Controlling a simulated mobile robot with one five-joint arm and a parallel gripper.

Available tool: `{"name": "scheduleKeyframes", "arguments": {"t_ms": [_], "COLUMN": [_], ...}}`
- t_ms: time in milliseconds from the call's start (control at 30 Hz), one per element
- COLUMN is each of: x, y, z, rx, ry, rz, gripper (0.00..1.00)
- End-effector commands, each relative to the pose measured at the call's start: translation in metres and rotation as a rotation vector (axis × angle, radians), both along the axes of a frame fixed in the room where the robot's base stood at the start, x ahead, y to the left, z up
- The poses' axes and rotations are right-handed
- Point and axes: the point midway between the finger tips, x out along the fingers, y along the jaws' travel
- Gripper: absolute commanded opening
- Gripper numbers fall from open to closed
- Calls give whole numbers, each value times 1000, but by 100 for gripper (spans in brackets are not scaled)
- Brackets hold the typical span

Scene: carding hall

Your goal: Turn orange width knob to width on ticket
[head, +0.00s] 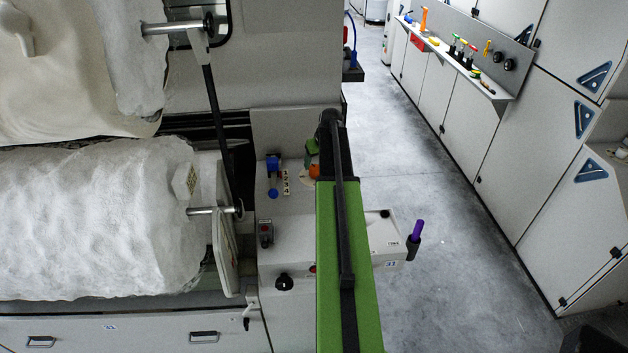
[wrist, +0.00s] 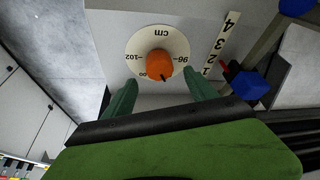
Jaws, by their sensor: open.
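The orange width knob (wrist: 159,64) sits on a round white dial (wrist: 173,38) marked "cm" in the wrist view. Its dark pointer mark faces the dial's lower edge, slightly right, between a partly hidden number ending in "00" and 96; 102 is at left. My gripper (wrist: 160,78) is open, its green fingers on either side below the knob, apart from it. In the head view the orange knob (head: 314,171) shows beside my green arm, which hides part of the dial. A pale tag (head: 187,181), possibly the ticket, is on the white fibre roll; its writing is unreadable.
A blue lever (wrist: 250,82) stands by a 1-to-4 scale (wrist: 219,45), right of the dial in the wrist view. A purple-handled item (head: 417,231) stands right of my arm. The aisle floor (head: 440,200) is clear.

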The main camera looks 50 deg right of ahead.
Motion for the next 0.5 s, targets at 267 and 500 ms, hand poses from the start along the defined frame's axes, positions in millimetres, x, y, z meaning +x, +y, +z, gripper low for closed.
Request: {"name": "scheduleKeyframes", "arguments": {"t_ms": [267, 500], "x": [19, 21], "y": [-8, -8], "z": [-55, -54], "rx": [0, 0], "ry": [0, 0], "rz": [1, 1], "gripper": [66, 66]}}
